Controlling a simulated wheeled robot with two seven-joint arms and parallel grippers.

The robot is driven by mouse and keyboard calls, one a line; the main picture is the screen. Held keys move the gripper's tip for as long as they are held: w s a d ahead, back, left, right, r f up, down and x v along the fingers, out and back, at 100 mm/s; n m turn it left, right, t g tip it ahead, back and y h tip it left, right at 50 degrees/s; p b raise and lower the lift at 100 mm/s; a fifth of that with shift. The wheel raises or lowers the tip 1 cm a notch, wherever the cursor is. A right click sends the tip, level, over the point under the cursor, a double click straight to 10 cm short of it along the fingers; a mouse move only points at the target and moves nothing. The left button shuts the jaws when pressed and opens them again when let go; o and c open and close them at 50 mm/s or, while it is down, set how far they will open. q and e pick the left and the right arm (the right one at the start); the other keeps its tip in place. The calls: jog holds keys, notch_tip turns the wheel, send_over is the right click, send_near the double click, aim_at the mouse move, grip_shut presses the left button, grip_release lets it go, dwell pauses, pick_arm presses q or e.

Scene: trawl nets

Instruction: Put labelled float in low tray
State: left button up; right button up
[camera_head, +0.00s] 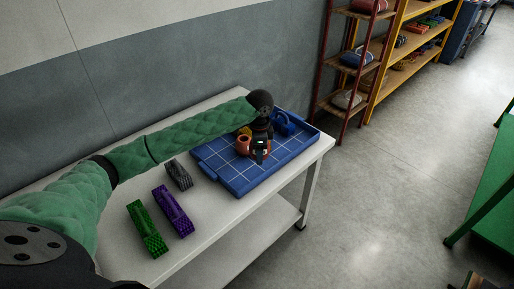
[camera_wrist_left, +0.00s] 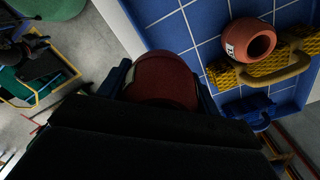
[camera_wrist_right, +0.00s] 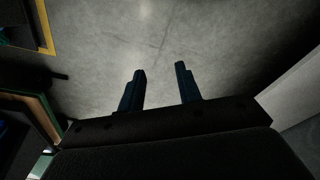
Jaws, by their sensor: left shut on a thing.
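The low tray (camera_head: 238,180) is blue with white grid lines and lies on the pale table. My left gripper (camera_head: 261,152) is over the tray and shut on a dark red rounded float (camera_wrist_left: 165,78), which shows between its fingers in the left wrist view. A pale patch shows at the float's left edge; I cannot read it. Whether the held float touches the tray is unclear. Another float, orange-brown and hollow with a white label (camera_wrist_left: 250,42), lies in the tray, left of the gripper in the head view. My right gripper (camera_wrist_right: 160,88) is open and empty above the floor.
A yellow handled piece (camera_wrist_left: 275,66) and a blue piece (camera_head: 284,124) lie at the tray's back. Grey (camera_head: 178,175), purple (camera_head: 172,210) and green (camera_head: 147,229) bundles lie on the table left of the tray. The tray's front part is clear. Shelves (camera_head: 412,42) stand behind.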

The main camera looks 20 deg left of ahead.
pick_arm(q)
jog(key=w+a+m, duration=0.3)
jog(key=a+m, duration=0.1)
jog(key=m, duration=0.1)
jog(key=p, duration=0.4)
send_over(224, 166)
notch_tip(224, 166, down, 7)
jog(key=shift+f, duration=0.15)
jog(key=shift+a+f+p, duration=0.1)
jog(key=shift+f+p, duration=0.55)
jog(key=shift+f, duration=1.45)
pick_arm(e)
jog(key=s+d+f, duration=0.2)
jog(key=f, duration=0.3)
jog(key=s+d+f, duration=0.1)
jog(key=f, duration=0.5)
jog(key=shift+s+d+f+t, duration=0.15)
jog(key=shift+s+d+t, duration=0.25)
pick_arm(q)
jog(key=o, duration=0.7)
jog(key=shift+f, duration=0.1)
pick_arm(e)
jog(key=shift+d, duration=0.1)
